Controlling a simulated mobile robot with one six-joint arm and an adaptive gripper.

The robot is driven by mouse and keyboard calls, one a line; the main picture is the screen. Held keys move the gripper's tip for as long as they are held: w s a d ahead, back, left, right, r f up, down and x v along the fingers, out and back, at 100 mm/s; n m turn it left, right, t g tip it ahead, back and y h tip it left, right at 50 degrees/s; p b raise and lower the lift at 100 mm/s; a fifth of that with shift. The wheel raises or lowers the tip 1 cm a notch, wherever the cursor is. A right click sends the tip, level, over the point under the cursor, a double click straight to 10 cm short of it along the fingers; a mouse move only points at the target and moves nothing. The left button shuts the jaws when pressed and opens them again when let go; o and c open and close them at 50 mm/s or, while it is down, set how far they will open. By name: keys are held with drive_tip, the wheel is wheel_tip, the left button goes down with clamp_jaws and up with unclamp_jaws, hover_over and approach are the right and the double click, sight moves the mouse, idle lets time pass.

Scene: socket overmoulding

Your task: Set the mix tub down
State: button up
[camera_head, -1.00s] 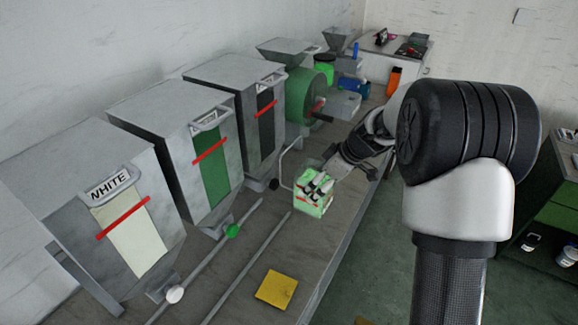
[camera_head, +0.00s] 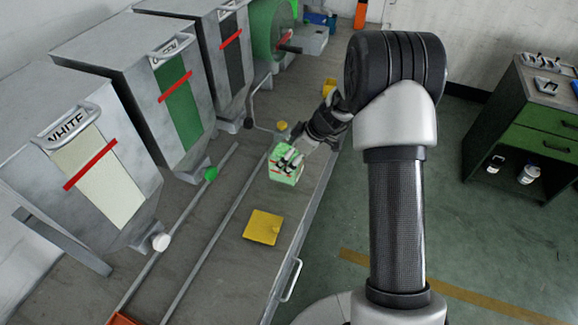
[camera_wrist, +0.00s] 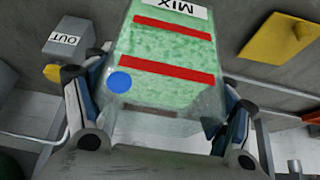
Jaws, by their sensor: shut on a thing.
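The mix tub (camera_head: 283,173) is a clear tub with green contents, held over the grey bench, to the left of my arm. In the wrist view the mix tub (camera_wrist: 165,60) shows a MIX label, two red bands and a blue dot. My gripper (camera_head: 291,161) is shut on it, with one finger on each side in the wrist view (camera_wrist: 160,110). A gap between the tub and the bench cannot be made out clearly. A yellow square plate (camera_head: 263,227) lies on the bench just nearer than the tub; it also shows in the wrist view (camera_wrist: 285,40).
A WHITE hopper (camera_head: 90,165), a green-windowed hopper (camera_head: 165,85) and a dark-windowed one (camera_head: 228,50) line the left side. Two rails (camera_head: 215,240) run along the bench. A box marked OUT (camera_wrist: 68,42) shows in the wrist view. A green cabinet (camera_head: 530,115) stands right.

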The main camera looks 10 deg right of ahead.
drive_tip(key=shift+f+b, duration=0.5)
drive_tip(key=shift+f, duration=1.55)
drive_tip(key=shift+f, duration=0.15)
drive_tip(key=o, duration=1.6)
